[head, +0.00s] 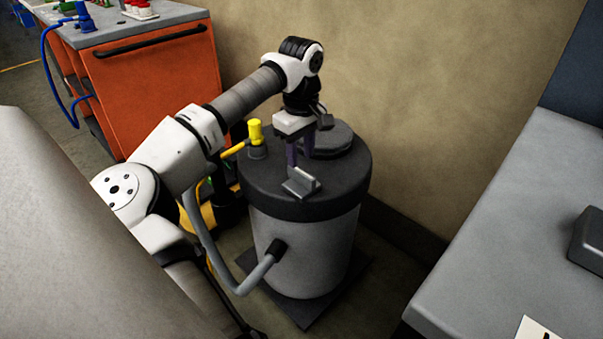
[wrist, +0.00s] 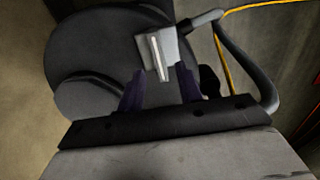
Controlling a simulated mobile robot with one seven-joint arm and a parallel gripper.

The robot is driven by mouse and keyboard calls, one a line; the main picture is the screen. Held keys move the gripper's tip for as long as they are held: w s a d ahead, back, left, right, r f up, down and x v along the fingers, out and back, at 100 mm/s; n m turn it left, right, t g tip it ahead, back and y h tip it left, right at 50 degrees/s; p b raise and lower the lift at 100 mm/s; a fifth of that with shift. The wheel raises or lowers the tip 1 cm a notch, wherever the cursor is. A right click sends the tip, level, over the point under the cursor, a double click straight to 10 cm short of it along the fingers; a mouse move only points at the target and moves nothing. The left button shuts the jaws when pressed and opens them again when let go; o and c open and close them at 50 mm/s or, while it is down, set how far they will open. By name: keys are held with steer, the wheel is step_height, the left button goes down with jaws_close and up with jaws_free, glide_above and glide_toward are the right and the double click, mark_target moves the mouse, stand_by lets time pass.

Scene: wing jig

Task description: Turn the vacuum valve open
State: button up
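A grey metal lever-like piece on a small plate (head: 301,184) sits on the front of the dark lid of a grey canister; it looks like the valve handle. It also shows in the wrist view (wrist: 156,52), its raised bar pointing toward the gap between my fingers. My gripper (head: 299,164) points down over the lid, just behind this piece. In the wrist view my two dark purple fingers (wrist: 161,80) are spread apart, one on each side of the bar's near end. I cannot tell whether they touch it.
A yellow-topped fitting (head: 255,132) with a yellow hose stands on the lid's left. A round dark cap (head: 333,138) lies behind my gripper. A grey hose (head: 236,285) joins the canister (head: 330,250). An orange cabinet (head: 160,80) stands left, a grey table (head: 500,250) right.

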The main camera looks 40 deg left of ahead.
mark_target(301, 172)
step_height(301, 172, down, 6)
steer(key=shift+f, duration=0.1)
steer(key=shift+c, duration=0.2)
jaws_close()
